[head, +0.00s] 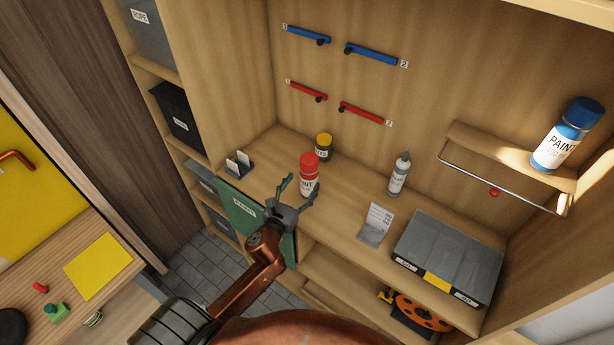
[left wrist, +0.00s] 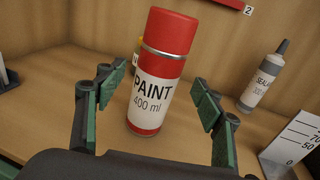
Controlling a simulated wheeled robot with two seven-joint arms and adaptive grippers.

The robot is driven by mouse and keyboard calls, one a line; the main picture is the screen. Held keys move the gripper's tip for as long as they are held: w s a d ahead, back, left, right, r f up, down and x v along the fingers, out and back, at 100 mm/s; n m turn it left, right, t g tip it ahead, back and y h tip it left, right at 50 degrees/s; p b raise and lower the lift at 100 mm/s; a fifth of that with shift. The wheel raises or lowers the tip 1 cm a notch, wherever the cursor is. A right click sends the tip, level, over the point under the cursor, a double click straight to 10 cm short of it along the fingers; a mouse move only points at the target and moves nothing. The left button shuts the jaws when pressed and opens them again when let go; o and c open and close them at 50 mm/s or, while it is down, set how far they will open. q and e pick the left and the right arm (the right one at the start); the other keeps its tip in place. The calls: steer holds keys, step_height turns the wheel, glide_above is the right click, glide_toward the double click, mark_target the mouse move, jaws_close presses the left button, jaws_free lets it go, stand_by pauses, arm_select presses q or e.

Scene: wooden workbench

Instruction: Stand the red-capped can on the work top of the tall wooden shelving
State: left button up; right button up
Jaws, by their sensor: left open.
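The red-capped paint can (head: 309,174) stands on the work top (head: 345,205) of the tall wooden shelving, near its front left part. It looks upright, and its base seems to rest on the wood. In the left wrist view the can (left wrist: 158,75) shows its "PAINT 400 ml" label and rises between the two fingers. My left gripper (head: 298,189) is open at the can, with a finger to each side. A gap shows between each finger and the can in the wrist view (left wrist: 158,107). My right gripper is not in view.
A yellow-capped can (head: 323,147) stands behind the red one. A sealant bottle (head: 399,174), a printed card (head: 376,224) and a grey case (head: 449,258) stand to the right. A blue paint can (head: 566,136) sits on a small railed shelf. A small card holder (head: 239,165) is at left.

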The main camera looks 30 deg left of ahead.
arm_select(q)
steer(key=s, duration=0.6)
steer(key=shift+d+r, duration=0.2)
steer(key=shift+d, duration=0.15)
